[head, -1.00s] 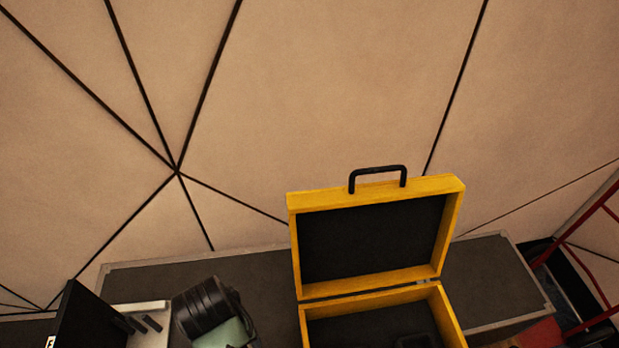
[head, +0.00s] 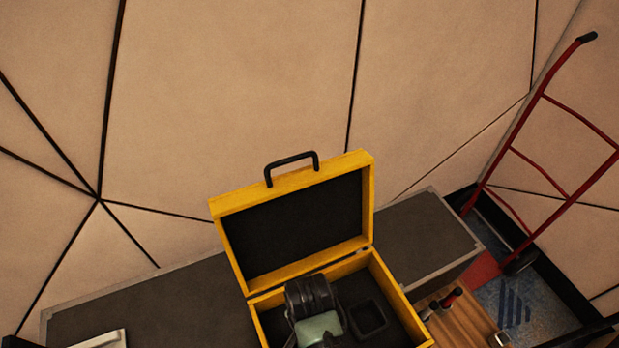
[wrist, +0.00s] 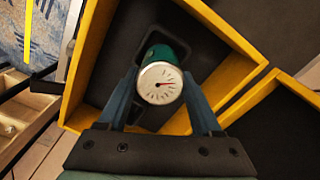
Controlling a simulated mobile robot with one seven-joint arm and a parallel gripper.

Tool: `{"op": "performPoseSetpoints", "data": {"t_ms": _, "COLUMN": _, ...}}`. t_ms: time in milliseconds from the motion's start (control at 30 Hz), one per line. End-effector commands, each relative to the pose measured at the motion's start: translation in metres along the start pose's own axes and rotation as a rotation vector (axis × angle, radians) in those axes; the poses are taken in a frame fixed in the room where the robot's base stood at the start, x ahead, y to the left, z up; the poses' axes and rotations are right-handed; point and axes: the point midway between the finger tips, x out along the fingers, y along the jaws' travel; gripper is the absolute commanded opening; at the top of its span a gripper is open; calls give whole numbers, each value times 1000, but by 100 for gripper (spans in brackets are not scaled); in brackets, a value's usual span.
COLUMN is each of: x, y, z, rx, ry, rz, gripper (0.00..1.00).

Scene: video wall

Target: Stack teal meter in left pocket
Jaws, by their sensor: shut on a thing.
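The teal meter (wrist: 161,82) has a round white dial with a dark needle and faces the camera in the wrist view. My gripper (wrist: 161,92) is shut on it, with one finger on each side. In the head view my gripper (head: 322,332) is over the left part of the open yellow case (head: 262,298), and the meter is hidden. One square pocket (head: 370,318) shows in the dark foam to the right of my gripper. In the wrist view a dark recess (wrist: 200,48) shows partly behind the meter. I cannot tell whether the meter touches the foam.
The case lid (head: 298,225) stands open at the back, with a black handle on top. A wooden box with tools (head: 455,315) is at the right. A red hand truck (head: 560,190) stands farther right.

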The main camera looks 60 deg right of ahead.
Motion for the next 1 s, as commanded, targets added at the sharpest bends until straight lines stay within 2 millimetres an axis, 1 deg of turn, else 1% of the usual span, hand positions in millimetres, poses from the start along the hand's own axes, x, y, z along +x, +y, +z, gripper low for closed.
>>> {"op": "performPoseSetpoints", "data": {"t_ms": 133, "x": 14, "y": 0, "z": 0, "rx": -1, "ry": 0, "rz": 1, "gripper": 0}}
{"op": "performPoseSetpoints", "data": {"t_ms": 300, "x": 40, "y": 0, "z": 0, "rx": -2, "ry": 0, "rz": 1, "gripper": 0}}
{"op": "performPoseSetpoints", "data": {"t_ms": 367, "x": 45, "y": -1, "z": 0, "rx": -2, "ry": 1, "rz": 0, "gripper": 0}}
{"op": "performPoseSetpoints", "data": {"t_ms": 667, "x": 47, "y": -1, "z": 0, "rx": -3, "ry": 2, "rz": -2, "gripper": 0}}
{"op": "performPoseSetpoints", "data": {"t_ms": 900, "x": 54, "y": -1, "z": 0, "rx": -3, "ry": 2, "rz": -2, "gripper": 0}}
{"op": "performPoseSetpoints", "data": {"t_ms": 933, "x": 54, "y": -1, "z": 0, "rx": -3, "ry": 1, "rz": -1, "gripper": 72}}
{"op": "performPoseSetpoints", "data": {"t_ms": 1000, "x": 54, "y": -1, "z": 0, "rx": -3, "ry": 1, "rz": -1, "gripper": 84}}
